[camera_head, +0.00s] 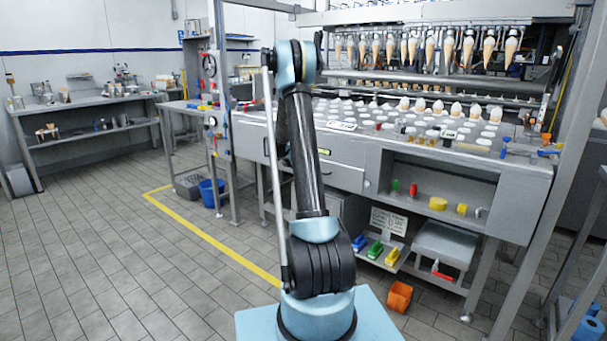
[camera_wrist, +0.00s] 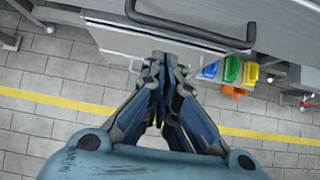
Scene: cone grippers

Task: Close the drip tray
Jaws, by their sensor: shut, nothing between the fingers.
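My gripper (camera_wrist: 160,62) is shut and empty, with its fingertips together in the wrist view. It points at the front of the steel machine, and a pale metal panel (camera_wrist: 118,40) lies just beyond the tips. A large dark bar handle (camera_wrist: 190,37) crosses the view above the fingertips. I cannot tell whether the tips touch the panel. In the head view the machine has a drawer-like front (camera_head: 341,174), partly behind my arm. I cannot tell for certain which part is the drip tray or how far it stands out. My gripper is hidden behind my arm in the head view.
Blue, green and yellow items (camera_head: 375,250) sit on a low shelf, with an orange container (camera_head: 399,296) on the floor below. Cones (camera_head: 445,48) hang over the machine's top. A blue bucket (camera_head: 211,192) stands left. The tiled floor (camera_head: 110,250) at left is clear.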

